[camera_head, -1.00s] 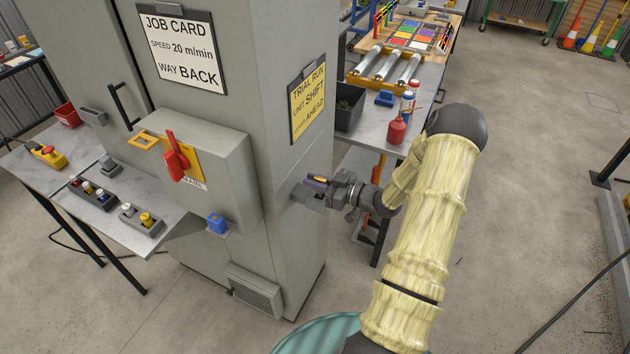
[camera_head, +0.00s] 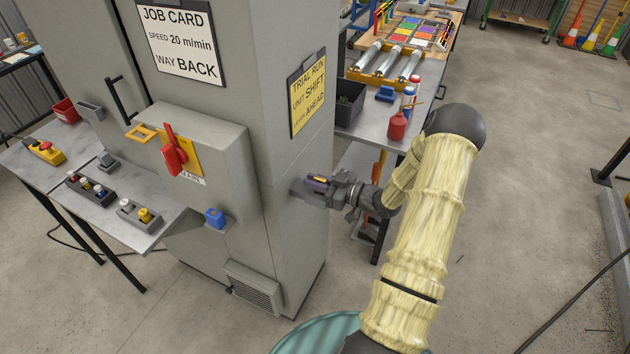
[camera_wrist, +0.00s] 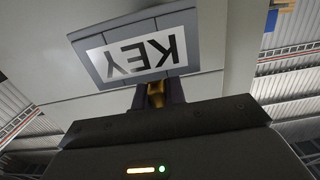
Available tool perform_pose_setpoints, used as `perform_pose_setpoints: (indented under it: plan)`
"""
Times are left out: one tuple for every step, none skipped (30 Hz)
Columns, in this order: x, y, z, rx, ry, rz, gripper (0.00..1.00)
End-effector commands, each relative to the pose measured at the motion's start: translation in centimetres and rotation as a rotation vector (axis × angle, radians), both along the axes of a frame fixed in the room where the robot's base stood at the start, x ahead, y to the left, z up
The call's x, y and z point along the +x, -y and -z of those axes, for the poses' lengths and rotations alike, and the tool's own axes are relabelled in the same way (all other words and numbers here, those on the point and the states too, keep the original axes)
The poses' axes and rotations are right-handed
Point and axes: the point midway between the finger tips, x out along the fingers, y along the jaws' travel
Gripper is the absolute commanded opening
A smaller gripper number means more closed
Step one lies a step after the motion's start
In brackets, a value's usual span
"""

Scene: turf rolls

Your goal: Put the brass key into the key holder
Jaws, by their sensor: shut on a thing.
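The key holder (camera_wrist: 100,65) fills the upper middle of the wrist view as a grey piece with a white KEY label, upside down there. My gripper (camera_wrist: 157,94) is shut on the brass key (camera_wrist: 156,95), of which only a small brass part shows between the dark fingers. The fingers are right at the holder's edge in that view; I cannot tell whether the key is inside it. In the head view my gripper (camera_head: 317,188) is close against the right side of the grey cabinet, with the key and holder too small to make out clearly.
The grey cabinet (camera_head: 290,240) carries a red switch handle (camera_head: 173,153) on its front box and a yellow trial card (camera_head: 308,92). A bench (camera_head: 385,125) with a red oil can (camera_head: 397,126) and a black bin (camera_head: 349,101) stands behind my gripper. Open floor lies right.

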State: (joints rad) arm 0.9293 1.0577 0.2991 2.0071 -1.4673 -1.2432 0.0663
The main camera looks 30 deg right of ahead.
Motion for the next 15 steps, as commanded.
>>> perform_pose_setpoints:
  plan:
    - [0.01,-0.01,0.19,0.000,0.000,0.000,0.00]
    - [0.00,0.00,0.25,0.000,0.000,0.000,0.00]
    - [0.01,-0.01,0.33,0.000,0.000,0.000,0.00]
    - [0.01,0.00,0.39,0.000,0.000,0.000,0.00]
    - [0.01,-0.01,0.45,0.000,0.000,0.000,0.00]
    - [0.01,-0.01,0.53,0.000,0.000,0.000,0.00]
    - [0.00,0.00,0.59,0.000,0.000,0.000,0.00]
    - [0.01,-0.01,0.65,0.000,0.000,0.000,0.00]
    - [0.01,0.00,0.72,0.000,0.000,0.000,0.00]
    - [0.00,0.00,0.76,0.000,0.000,0.000,0.00]
    - [0.01,-0.01,0.79,0.000,0.000,0.000,0.00]
    - [0.00,0.00,0.81,0.000,0.000,0.000,0.00]
    - [0.00,0.00,0.82,0.000,0.000,0.000,0.00]
    - [0.00,0.00,0.79,0.000,0.000,0.000,0.18]
    - [0.00,-0.01,0.79,0.000,0.000,0.000,0.26]
